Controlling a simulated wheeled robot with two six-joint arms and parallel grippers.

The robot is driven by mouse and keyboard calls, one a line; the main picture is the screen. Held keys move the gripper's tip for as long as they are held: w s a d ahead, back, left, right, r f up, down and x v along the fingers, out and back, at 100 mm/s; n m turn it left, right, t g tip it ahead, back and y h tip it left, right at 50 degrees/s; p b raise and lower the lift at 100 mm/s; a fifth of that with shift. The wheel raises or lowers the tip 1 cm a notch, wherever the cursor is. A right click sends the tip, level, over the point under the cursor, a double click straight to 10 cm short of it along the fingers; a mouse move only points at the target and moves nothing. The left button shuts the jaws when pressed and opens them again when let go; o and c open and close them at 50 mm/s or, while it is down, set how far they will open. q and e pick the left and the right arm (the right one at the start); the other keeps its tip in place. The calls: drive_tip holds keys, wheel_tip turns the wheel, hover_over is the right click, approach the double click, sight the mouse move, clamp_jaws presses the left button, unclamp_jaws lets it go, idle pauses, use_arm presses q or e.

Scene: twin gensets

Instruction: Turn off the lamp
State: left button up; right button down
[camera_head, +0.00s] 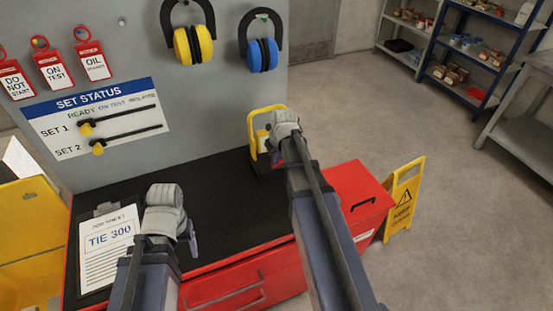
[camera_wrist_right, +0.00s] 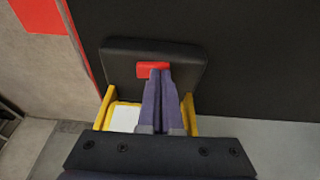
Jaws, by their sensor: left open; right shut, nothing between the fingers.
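The lamp (camera_head: 251,138) has a yellow frame and a dark base and stands at the far right end of the black bench top, partly hidden by my right arm. In the right wrist view, the lamp's black base (camera_wrist_right: 120,62) carries a red switch (camera_wrist_right: 148,69), with a white panel (camera_wrist_right: 124,118) between the yellow side bars. My right gripper (camera_wrist_right: 160,74) is shut and empty, its tips at the red switch; I cannot tell whether they touch or press it. My left gripper (camera_head: 192,236) is open and empty above the bench, right of the clipboard.
A clipboard (camera_head: 110,246) lies at the bench's left. A grey panel with a status board (camera_head: 95,118), red tags and ear defenders (camera_head: 193,45) stands behind. A red box (camera_head: 358,190) is right of my right arm, with a yellow floor sign (camera_head: 402,200) beyond.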

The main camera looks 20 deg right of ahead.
drive_tip(key=shift+d, duration=0.25)
use_arm(q)
drive_tip(key=shift+r, duration=0.15)
use_arm(e)
drive_tip(key=shift+d, duration=0.65)
drive_tip(key=shift+r, duration=0.1)
use_arm(q)
drive_tip(key=shift+d+r+p, duration=0.1)
drive_tip(key=shift+r+p, duration=0.65)
drive_tip(key=shift+p, duration=0.15)
use_arm(e)
drive_tip(key=shift+r, duration=0.75)
use_arm(q)
wheel_tip(320, 180, up, 12)
drive_tip(key=p, duration=1.2)
drive_tip(key=shift+d, duration=0.3)
use_arm(e)
drive_tip(key=a+v, duration=0.1)
drive_tip(key=v, duration=1.1)
drive_tip(key=shift+w+r, duration=0.25)
drive_tip(key=shift+w, duration=0.05)
